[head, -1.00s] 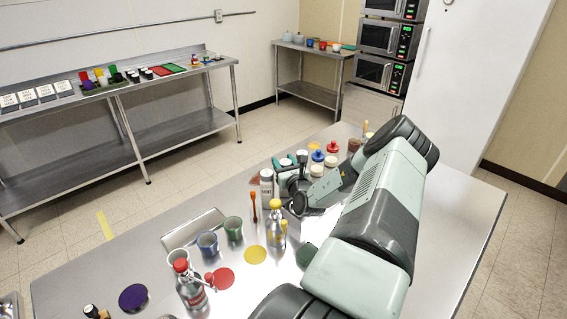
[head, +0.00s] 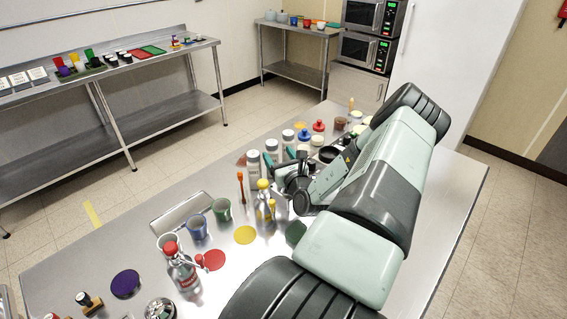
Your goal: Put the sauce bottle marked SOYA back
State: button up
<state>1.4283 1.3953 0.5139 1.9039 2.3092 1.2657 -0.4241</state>
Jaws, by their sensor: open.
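No SOYA mark is legible in the head view. Several pale bottles with whitish lids stand in a row near my gripper, among them a front one (head: 254,163) and a farther one (head: 287,140); their lettering is too small to read. A clear bottle with a red cap and red label (head: 184,271) stands at the front left. A yellow-capped bottle (head: 264,203) stands just in front of my wrist. Whether a bottle stands between the fingers cannot be told; my arm hides part of the row.
Blue (head: 197,229) and green (head: 222,209) cups and an orange-red upright tool (head: 241,188) stand close by. Purple (head: 125,284), red (head: 210,260) and yellow (head: 245,235) discs lie on the steel table (head: 70,262). A shallow tray (head: 181,212) lies at the left.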

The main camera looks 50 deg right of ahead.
jog(key=v, duration=0.3)
jog(key=shift+s+a, duration=0.2)
jog(key=shift+s, duration=0.15)
